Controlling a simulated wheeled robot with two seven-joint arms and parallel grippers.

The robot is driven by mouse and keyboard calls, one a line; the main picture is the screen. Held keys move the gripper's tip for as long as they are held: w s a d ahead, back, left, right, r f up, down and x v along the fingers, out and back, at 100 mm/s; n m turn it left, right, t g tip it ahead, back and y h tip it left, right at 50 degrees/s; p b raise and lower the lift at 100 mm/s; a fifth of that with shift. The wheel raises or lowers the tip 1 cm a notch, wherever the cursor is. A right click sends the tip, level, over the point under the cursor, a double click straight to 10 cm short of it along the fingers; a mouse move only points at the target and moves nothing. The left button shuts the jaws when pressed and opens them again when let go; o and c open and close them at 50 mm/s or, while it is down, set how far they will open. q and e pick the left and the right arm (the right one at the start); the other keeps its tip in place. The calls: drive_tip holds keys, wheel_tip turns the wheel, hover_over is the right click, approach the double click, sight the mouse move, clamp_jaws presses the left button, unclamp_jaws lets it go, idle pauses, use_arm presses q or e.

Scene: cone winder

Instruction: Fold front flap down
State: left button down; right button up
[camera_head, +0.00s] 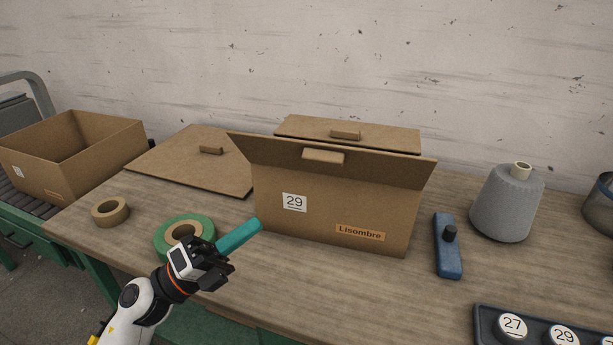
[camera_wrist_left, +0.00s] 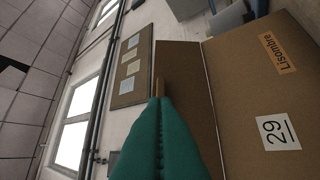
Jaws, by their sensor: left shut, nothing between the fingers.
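The cardboard box (camera_head: 330,205) stands on the table with a "29" label and a "Lisombre" label on its front. Its front flap (camera_head: 375,165) is up and leans outward toward me, with a small tab (camera_head: 323,156) on it. The flap also shows in the left wrist view (camera_wrist_left: 190,75), beside the labelled box front (camera_wrist_left: 255,90). My left gripper (camera_head: 257,224) has teal fingers, shut and empty, in front of the box's lower left and below the flap. The shut fingertips (camera_wrist_left: 156,101) show in the wrist view too. My right gripper is not in view.
A rear panel with a tab (camera_head: 345,134) stands behind the flap. A flat tabbed panel (camera_head: 185,155) lies left of the box. Tape rolls (camera_head: 110,211) (camera_head: 168,238) lie nearer left. A blue tool (camera_head: 447,262), grey cone (camera_head: 505,205) and numbered tray (camera_head: 487,318) stand right.

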use_arm(q)
drive_tip(key=m+g, duration=0.1)
drive_tip(key=p, duration=0.4)
approach(329, 163)
drive_tip(key=d, duration=0.4)
drive_tip(key=shift+w+d+r+p, duration=0.35)
drive_tip(key=shift+w+r, duration=0.35)
drive_tip(key=shift+r, duration=0.1)
drive_tip(key=shift+w+d+r, duration=0.1)
drive_tip(key=shift+w+r, duration=0.15)
drive_tip(key=shift+w, duration=0.3)
